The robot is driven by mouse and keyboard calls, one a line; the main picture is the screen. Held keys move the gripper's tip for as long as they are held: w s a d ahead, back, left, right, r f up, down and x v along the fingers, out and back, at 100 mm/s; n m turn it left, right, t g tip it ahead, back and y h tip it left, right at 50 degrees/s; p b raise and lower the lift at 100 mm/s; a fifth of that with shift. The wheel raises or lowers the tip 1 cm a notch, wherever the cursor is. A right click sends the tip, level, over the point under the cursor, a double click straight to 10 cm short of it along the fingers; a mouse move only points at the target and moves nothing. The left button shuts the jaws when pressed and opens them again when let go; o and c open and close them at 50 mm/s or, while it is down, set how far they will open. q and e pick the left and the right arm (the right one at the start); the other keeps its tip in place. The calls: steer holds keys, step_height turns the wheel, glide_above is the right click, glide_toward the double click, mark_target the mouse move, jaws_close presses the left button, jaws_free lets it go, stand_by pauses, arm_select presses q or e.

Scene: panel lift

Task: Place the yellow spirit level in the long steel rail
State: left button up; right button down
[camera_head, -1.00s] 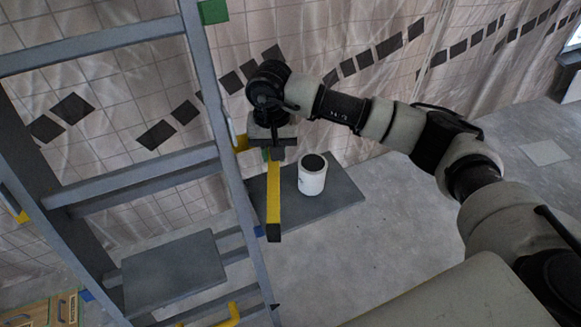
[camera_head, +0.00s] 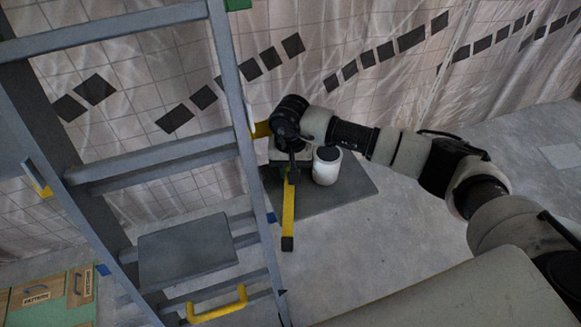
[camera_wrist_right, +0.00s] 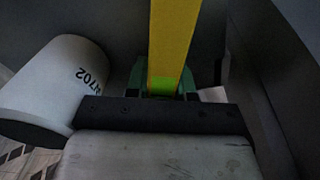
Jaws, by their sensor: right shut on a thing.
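The yellow spirit level (camera_head: 288,208) is a long yellow bar with a dark end cap, held by my right gripper (camera_head: 291,174). In the head view it points down the picture, in front of the grey board. In the right wrist view the level (camera_wrist_right: 172,40) runs up from between the green-tinted fingers of my right gripper (camera_wrist_right: 162,88), with a bright green patch near them. The fingers are shut on it and partly hidden. I cannot make out the long steel rail for certain in either view. My left gripper is not in view.
A white can (camera_head: 327,166) stands on the dark grey board (camera_head: 345,190) close to the right gripper; it also shows in the wrist view (camera_wrist_right: 58,85). A grey ladder (camera_head: 235,110) with a step plate (camera_head: 187,252) stands left. Wooden boxes (camera_head: 38,294) lie lower left.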

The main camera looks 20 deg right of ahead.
steer(key=shift+f, duration=0.1)
steer(key=c, duration=1)
jaws_free()
steer(key=shift+o, duration=0.2)
